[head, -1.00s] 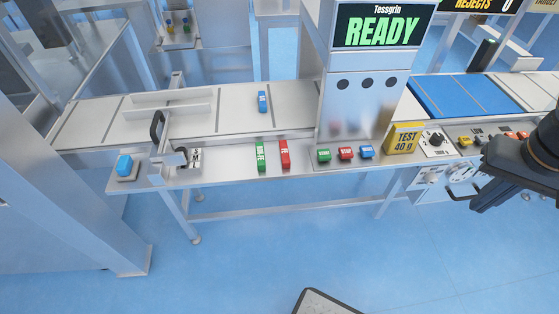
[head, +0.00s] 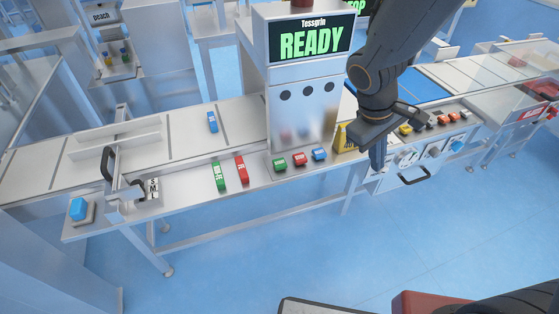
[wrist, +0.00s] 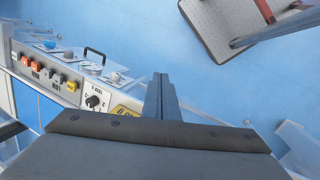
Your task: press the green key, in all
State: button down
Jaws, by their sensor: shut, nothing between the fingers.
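A small green key (head: 279,166) sits at the left of a row on the front ledge, with a red key (head: 299,159) and a blue key (head: 319,154) to its right. My gripper (head: 377,160) points down in front of the bench, to the right of this row and close to the yellow block (head: 346,139). It is shut and empty, apart from the green key. In the wrist view its closed fingers (wrist: 162,95) show in the middle. The green key does not show there.
A longer green block (head: 218,176) and red block (head: 241,169) lie left of the keys. The display (head: 310,40) above reads READY. A panel with a dial (wrist: 94,101) and several coloured keys shows in the wrist view. A handle (head: 414,178) juts from the bench front.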

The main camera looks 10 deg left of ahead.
jog(key=w+a+f+n+t+h+p, duration=0.1)
jog(key=w+a+n+t, duration=0.2)
jog(key=a, duration=0.4)
jog(key=w+a+f+n+t+h, duration=0.1)
jog(key=w+a+n, duration=0.3)
jog(key=a+n, duration=0.25)
jog(key=n+t+y, duration=0.2)
jog(key=n+t, duration=0.1)
jog(key=n, duration=0.1)
send_over(277, 165)
jog(key=shift+f+p, duration=0.45)
jog(key=shift+f, duration=0.4)
jog(key=shift+f, duration=0.15)
notch_tip(277, 165, down, 8)
jog(key=b, duration=0.4)
jog(key=shift+r, duration=0.25)
jog(key=shift+f+b, duration=0.55)
jog(key=shift+b, duration=0.1)
jog(key=shift+f, duration=0.15)
jog(key=shift+f+b, duration=0.25)
jog(key=shift+b, duration=0.35)
